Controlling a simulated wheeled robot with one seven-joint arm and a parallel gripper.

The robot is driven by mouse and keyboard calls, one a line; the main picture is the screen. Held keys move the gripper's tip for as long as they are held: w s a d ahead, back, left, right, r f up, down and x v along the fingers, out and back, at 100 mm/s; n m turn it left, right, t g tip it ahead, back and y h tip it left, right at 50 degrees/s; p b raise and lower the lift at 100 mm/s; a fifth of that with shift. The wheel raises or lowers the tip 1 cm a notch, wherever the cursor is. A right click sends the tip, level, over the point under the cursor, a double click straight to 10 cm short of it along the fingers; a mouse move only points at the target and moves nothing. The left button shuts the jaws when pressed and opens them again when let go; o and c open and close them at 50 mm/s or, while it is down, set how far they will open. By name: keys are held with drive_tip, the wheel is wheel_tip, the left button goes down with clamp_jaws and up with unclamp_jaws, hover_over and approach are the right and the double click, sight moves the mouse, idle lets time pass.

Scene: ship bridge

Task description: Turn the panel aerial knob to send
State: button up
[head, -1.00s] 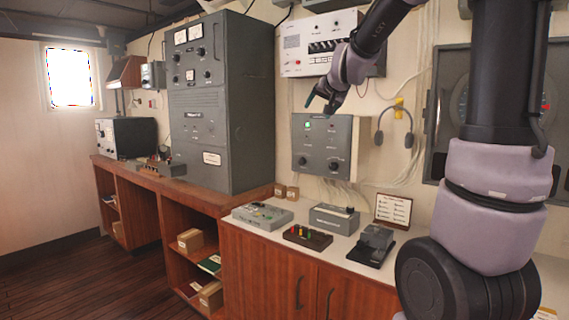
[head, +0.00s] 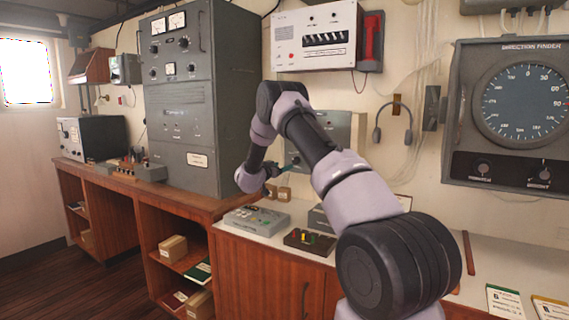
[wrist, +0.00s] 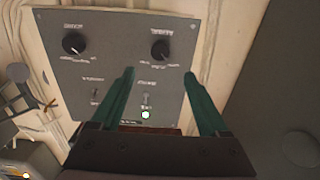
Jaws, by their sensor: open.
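The grey wall panel (head: 335,125) is mostly hidden behind my arm in the head view. In the wrist view the panel (wrist: 118,48) shows upside down, with two black knobs, two small toggle switches and a lit green lamp (wrist: 146,114). One knob (wrist: 160,50) lies just beyond and between my fingertips; the other knob (wrist: 73,44) is to the left. The labels are too blurred to tell which is the aerial knob. My gripper (wrist: 159,73) is open with two green fingers, empty, pointing at the panel. It is also partly seen in the head view (head: 285,168).
A tall grey cabinet (head: 190,100) stands left of the panel. A headset (head: 392,122) hangs to its right. Below, a white counter carries a grey switch box (head: 257,220) and a dark box with coloured knobs (head: 309,241). A white wall unit (head: 315,38) is above.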

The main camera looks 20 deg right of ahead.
drive_tip(key=x, duration=1)
drive_tip(key=shift+w+d, duration=0.25)
drive_tip(key=shift+w, duration=0.05)
drive_tip(key=shift+f, duration=0.1)
clamp_jaws()
